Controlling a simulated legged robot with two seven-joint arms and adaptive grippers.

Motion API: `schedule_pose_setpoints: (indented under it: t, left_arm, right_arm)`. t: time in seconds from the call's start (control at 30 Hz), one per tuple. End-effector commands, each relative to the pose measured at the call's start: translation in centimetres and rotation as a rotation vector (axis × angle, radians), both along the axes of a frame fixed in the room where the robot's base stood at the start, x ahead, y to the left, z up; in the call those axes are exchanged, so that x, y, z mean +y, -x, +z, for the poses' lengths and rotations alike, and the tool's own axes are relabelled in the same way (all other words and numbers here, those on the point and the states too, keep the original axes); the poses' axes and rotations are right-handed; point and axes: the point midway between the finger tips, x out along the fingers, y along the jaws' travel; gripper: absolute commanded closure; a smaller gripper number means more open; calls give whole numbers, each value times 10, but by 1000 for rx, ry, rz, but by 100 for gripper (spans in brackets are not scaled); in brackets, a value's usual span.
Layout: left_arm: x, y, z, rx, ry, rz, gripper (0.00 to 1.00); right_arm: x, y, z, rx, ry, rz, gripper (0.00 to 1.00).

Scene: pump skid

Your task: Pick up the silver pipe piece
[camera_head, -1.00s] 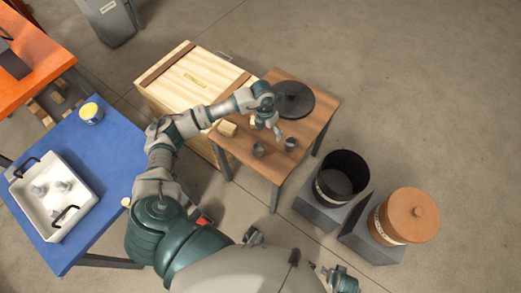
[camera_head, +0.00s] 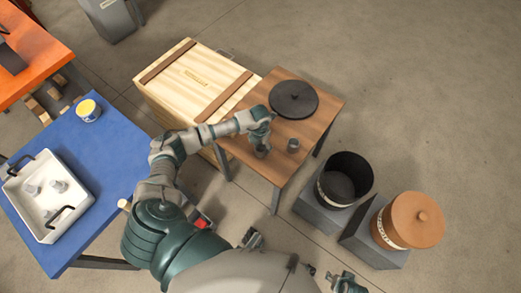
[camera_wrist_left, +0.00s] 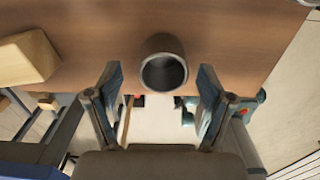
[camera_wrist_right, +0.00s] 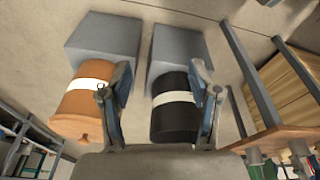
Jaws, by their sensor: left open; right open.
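A grey metal hollow cylinder, the silver pipe piece (camera_wrist_left: 163,66), stands on the brown table in the left wrist view, its round opening toward the camera. My left gripper (camera_wrist_left: 160,84) is open, with one finger on each side of the piece and a gap to it. My right gripper (camera_wrist_right: 160,82) is open and empty, away from the table.
The brown table (camera_head: 325,100) carries a black round disc (camera_head: 293,99) at its back and a wooden block (camera_wrist_left: 28,58). A wooden crate (camera_head: 192,76) stands left. A black bin (camera_head: 345,177) and an orange pot (camera_head: 410,220) stand right. A white tray (camera_head: 77,212) sits on the blue table.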

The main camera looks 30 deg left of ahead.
Motion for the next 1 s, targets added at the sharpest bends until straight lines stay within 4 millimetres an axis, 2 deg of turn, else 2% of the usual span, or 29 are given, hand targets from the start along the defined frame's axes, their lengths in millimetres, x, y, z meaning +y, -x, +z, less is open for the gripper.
schedule_pose_setpoints:
  t: [0.03,0.13,0.43,0.47,0.7,0.73,1.0]
  left_arm:
    - [-1,3,-11,3,0,-1,19]
    - [-1,2,-24,3,0,1,19]
    - [-3,2,-27,-1,-3,-1,19]
    - [-3,2,-27,-1,-2,-1,24]
    - [-1,2,-29,0,0,-1,84]
    - [-1,2,-29,0,1,-1,88]
    - [0,2,-29,3,-2,0,88]
  right_arm:
    - [-1,1,2,0,0,0,38]
    - [-2,3,11,-2,0,0,38]
    - [-4,5,16,-3,-3,-1,38]
    - [-4,4,16,-3,-2,-1,38]
    - [-2,3,16,-3,0,-1,38]
    - [-2,3,16,-3,0,-1,38]
    - [-2,3,17,-4,-1,-1,38]
